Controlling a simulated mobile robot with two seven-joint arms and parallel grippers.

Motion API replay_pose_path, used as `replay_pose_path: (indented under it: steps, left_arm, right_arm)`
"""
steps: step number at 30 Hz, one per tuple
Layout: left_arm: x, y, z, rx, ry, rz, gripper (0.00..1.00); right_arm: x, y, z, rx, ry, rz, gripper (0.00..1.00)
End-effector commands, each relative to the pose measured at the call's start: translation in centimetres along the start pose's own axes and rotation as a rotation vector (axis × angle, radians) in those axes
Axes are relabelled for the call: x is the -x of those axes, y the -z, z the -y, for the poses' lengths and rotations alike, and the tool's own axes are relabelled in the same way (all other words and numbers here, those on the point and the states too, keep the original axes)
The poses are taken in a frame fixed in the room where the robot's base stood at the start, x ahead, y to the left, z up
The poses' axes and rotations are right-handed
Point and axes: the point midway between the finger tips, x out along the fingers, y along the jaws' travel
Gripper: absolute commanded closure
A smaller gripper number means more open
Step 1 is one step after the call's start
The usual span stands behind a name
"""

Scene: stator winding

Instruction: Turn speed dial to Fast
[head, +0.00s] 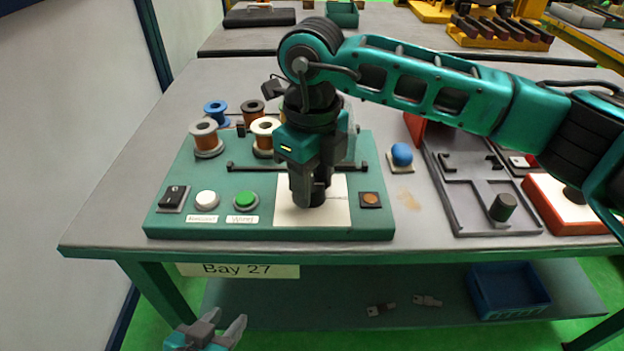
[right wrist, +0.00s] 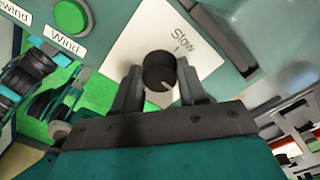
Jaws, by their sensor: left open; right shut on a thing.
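The black speed dial (right wrist: 158,72) sits on a white plate (right wrist: 205,52) on the green winding panel (head: 170,222). In the right wrist view the word "Slow" is printed beside the dial, with a short line, and a pale pointer mark shows on the dial's face. My right gripper (head: 310,195) comes down from above and is shut on the dial, one finger on each side; it also shows in the right wrist view (right wrist: 158,85). No "Fast" label is visible. My left gripper (head: 215,330) is open and empty, low in front of the table.
A green button (head: 245,200), a white button (head: 207,199) and a black rocker switch (head: 173,197) lie left of the dial. Wire spools (head: 206,137) stand behind. A blue knob (head: 402,154) and a grey tray (head: 470,205) are to the right.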

Motion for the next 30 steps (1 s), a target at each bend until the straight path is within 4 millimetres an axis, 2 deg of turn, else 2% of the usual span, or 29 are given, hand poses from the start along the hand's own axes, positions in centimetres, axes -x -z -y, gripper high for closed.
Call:
replay_pose_path:
  steps: [8,9,16,25,30]
  left_arm:
    - [0.0,0.0,0.1,0.000,0.002,0.000,0.57]
    - [0.0,0.0,0.1,0.000,0.002,0.000,0.57]
    - [0.0,0.0,0.2,0.000,0.003,0.000,0.57]
    - [0.0,0.0,0.2,0.000,0.004,0.001,0.57]
    - [0.1,0.1,0.2,0.000,0.005,0.001,0.57]
  right_arm:
    - [0.1,0.0,0.1,-0.004,0.000,0.001,0.89]
    - [0.1,0.0,0.1,-0.004,0.000,0.001,0.55]
    - [0.1,0.0,0.0,-0.002,0.000,0.001,0.33]
    - [0.4,0.0,0.0,-0.001,0.001,0.002,0.33]
    - [2.9,-0.1,0.0,-0.001,0.002,0.004,0.33]
